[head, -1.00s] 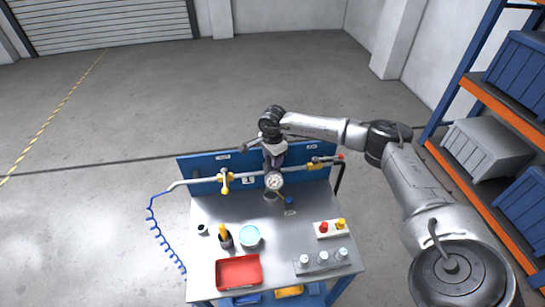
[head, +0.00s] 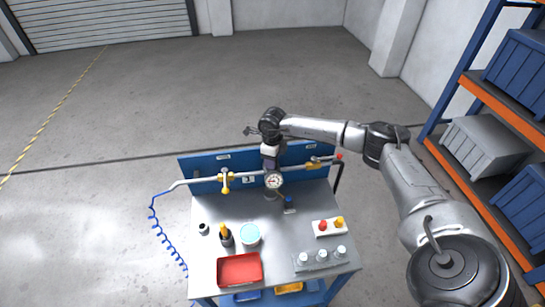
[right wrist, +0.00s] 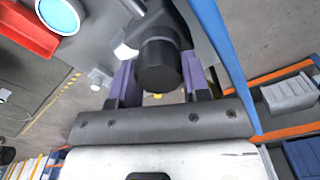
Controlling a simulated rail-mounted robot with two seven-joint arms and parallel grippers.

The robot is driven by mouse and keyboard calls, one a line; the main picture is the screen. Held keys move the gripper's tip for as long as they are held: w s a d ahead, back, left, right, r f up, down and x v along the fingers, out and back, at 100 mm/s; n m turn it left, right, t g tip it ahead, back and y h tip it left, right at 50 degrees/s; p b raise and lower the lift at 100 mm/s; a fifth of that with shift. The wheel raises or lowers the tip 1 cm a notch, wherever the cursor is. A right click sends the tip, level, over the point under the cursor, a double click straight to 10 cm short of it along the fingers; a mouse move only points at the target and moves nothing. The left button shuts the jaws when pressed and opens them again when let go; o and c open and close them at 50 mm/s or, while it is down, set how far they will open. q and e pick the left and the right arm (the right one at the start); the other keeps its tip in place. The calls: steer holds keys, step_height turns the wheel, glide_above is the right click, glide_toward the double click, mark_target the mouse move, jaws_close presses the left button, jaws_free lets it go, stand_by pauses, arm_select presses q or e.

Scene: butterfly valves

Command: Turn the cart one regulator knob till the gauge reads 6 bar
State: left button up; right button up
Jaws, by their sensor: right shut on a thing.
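The cart (head: 205,265) stands in front of me, with a pipe (head: 203,181) along its blue back panel. A round white-faced gauge (head: 273,181) sits at the middle of the pipe; its needle is too small to read surely. My right gripper (head: 269,162) reaches down from above just behind the gauge. In the right wrist view the black regulator knob (right wrist: 159,65) sits between the purple fingers of my right gripper (right wrist: 155,82), which is shut on it. In the head view the gripper and wrist hide the knob. My left gripper is not in view.
Yellow-handled valves (head: 225,181) sit on the pipe on both sides of the gauge. A red tray (head: 240,270), a cyan-topped round container (head: 250,234), a cup with tools and small bottles stand on the cart top. Blue-orange shelving (head: 470,85) stands at the right.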

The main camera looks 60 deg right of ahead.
steer(key=m+p, duration=0.1)
steer(key=m, duration=0.2)
steer(key=shift+a+r+m, duration=0.1)
steer(key=shift+r+m, duration=0.05)
steer(key=shift+m, duration=0.25)
steer(key=m+p, duration=0.1)
steer(key=m, duration=0.2)
steer(key=shift+m, duration=0.3)
steer(key=m+p, duration=0.1)
steer(key=m, duration=0.2)
steer(key=shift+a+m, duration=0.1)
steer(key=shift+m, duration=0.2)
steer(key=m+p, duration=0.1)
steer(key=m, duration=0.2)
steer(key=shift+w+m, duration=0.1)
steer(key=shift+m, duration=0.2)
steer(key=m+p, duration=0.2)
steer(key=m, duration=0.1)
steer(key=shift+m, duration=0.3)
steer(key=m+p, duration=0.2)
steer(key=m, duration=0.1)
steer(key=shift+w+m, duration=0.1)
steer(key=shift+m, duration=0.2)
steer(key=m+p, duration=0.1)
steer(key=m, duration=0.1)
steer(key=shift+m+p, duration=0.3)
steer(key=shift+p, duration=0.1)
steer(key=shift+m+p, duration=0.3)
steer(key=shift+m, duration=0.5)
